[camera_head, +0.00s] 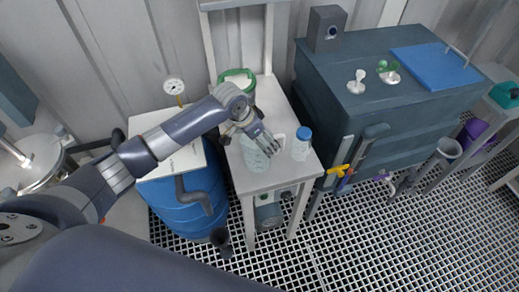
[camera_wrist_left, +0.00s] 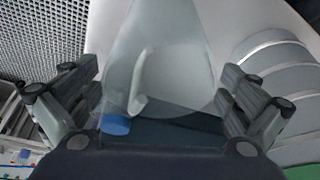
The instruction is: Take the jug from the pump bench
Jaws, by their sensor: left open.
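The clear, pale jug (camera_head: 252,158) stands on the narrow grey pump bench (camera_head: 267,181), partly hidden by my left gripper. My left gripper (camera_head: 264,140) is over the jug's upper part. In the left wrist view, the see-through jug (camera_wrist_left: 150,45) with its curved handle lies between the two spread fingers of the left gripper (camera_wrist_left: 158,78). The fingers are open, with visible space on both sides; I cannot tell whether either touches. My right gripper is not in view.
A clear bottle with a blue cap (camera_head: 303,143) stands close right of the jug. A green-rimmed container (camera_head: 237,80) is behind, near the bench's upright frame. A blue drum (camera_head: 190,190) stands left, a dark cabinet (camera_head: 375,100) right. Open grated floor (camera_head: 400,240) lies in front.

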